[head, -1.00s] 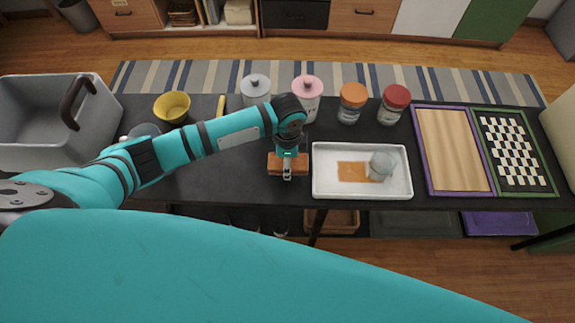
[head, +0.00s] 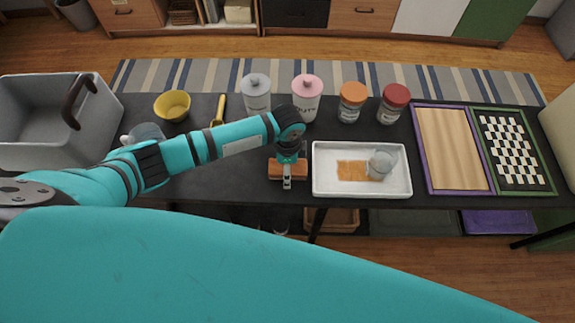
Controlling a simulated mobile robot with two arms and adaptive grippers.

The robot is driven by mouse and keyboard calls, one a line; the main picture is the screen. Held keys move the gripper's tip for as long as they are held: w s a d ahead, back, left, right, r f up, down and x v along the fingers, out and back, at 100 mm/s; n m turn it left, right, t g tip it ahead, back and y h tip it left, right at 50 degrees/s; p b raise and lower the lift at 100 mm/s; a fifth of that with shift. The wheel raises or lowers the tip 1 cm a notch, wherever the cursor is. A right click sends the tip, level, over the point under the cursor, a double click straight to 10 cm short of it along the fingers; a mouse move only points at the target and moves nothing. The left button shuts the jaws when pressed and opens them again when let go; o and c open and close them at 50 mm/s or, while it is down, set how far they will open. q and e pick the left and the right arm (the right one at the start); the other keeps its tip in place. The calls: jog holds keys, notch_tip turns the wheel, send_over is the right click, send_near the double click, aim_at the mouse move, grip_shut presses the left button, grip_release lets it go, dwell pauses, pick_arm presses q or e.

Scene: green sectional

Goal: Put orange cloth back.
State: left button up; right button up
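The orange cloth (head: 274,169) is a small folded block on the dark table, just left of the white tray (head: 326,188). My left gripper (head: 287,181) points down over its middle, and its narrow fingers look closed on the cloth. The gripper hides part of the cloth. I cannot tell whether the cloth touches the tabletop. An orange patch (head: 352,171) lies flat on the tray floor, partly beside a glass jar (head: 382,162). My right gripper is not in view.
Behind stand a grey canister (head: 256,92), a pink canister (head: 306,92), an orange-lidded jar (head: 352,98) and a red-lidded jar (head: 392,104). A grey bin (head: 35,120) is at left, with a yellow bowl (head: 172,106) and yellow scoop (head: 218,110) nearby. Framed boards (head: 455,150) are at right.

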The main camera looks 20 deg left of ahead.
pick_arm(q)
jog(key=shift+r, duration=0.25)
notch_tip(320, 180, up, 12)
jog(key=b, duration=0.1)
jog(key=shift+f, duration=0.15)
dwell(0.6)
